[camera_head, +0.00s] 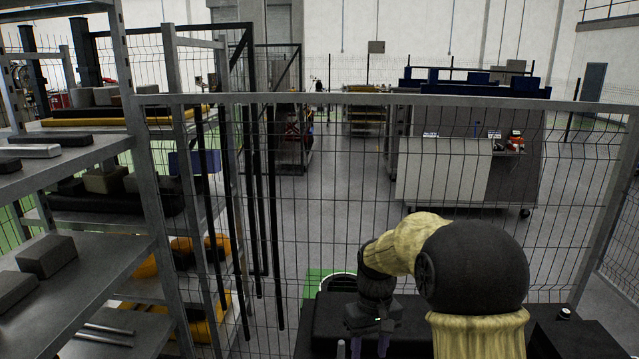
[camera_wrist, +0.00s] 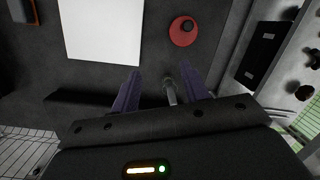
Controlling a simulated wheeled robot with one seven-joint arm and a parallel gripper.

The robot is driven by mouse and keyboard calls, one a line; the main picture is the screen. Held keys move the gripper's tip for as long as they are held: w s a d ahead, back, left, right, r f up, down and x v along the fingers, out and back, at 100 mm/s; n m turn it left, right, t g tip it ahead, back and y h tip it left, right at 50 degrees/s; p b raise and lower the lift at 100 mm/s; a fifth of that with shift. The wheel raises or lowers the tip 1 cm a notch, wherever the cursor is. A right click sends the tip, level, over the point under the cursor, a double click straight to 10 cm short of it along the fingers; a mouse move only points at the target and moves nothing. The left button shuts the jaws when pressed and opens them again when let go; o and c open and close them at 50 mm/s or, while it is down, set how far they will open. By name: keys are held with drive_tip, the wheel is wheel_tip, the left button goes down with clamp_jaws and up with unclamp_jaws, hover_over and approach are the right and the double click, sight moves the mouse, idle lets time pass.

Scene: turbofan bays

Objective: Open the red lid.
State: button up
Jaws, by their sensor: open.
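The red lid (camera_wrist: 176,35) is a round red disc with a dark knob, seen near the top of the wrist view on a dark surface. It lies ahead of my gripper (camera_wrist: 177,71), whose two purple-grey fingers are spread apart. The fingertips are apart from the lid. A thin grey rod (camera_wrist: 170,92) shows between the fingers; I cannot tell what it belongs to. In the head view, my gripper (camera_head: 362,347) points down at the bottom edge, and I cannot make out the lid there.
A white square panel (camera_wrist: 103,32) lies left of the lid. A grey panel with dark fittings (camera_wrist: 268,50) stands at the right of the wrist view. In the head view, a wire mesh fence (camera_head: 330,190) stands ahead and metal shelves (camera_head: 100,255) stand at left.

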drive_tip(key=s+d+m+t, duration=0.1)
drive_tip(key=s+d+t, duration=0.1)
drive_tip(key=s, duration=0.5)
drive_tip(key=s+d+f+m+t, duration=0.1)
drive_tip(key=s+d+m+t, duration=0.1)
drive_tip(key=s, duration=0.6)
drive_tip(key=shift+d+f+m, duration=0.25)
drive_tip(key=shift+d+m, duration=0.05)
drive_tip(key=shift+d, duration=0.15)
drive_tip(key=shift+s, duration=0.1)
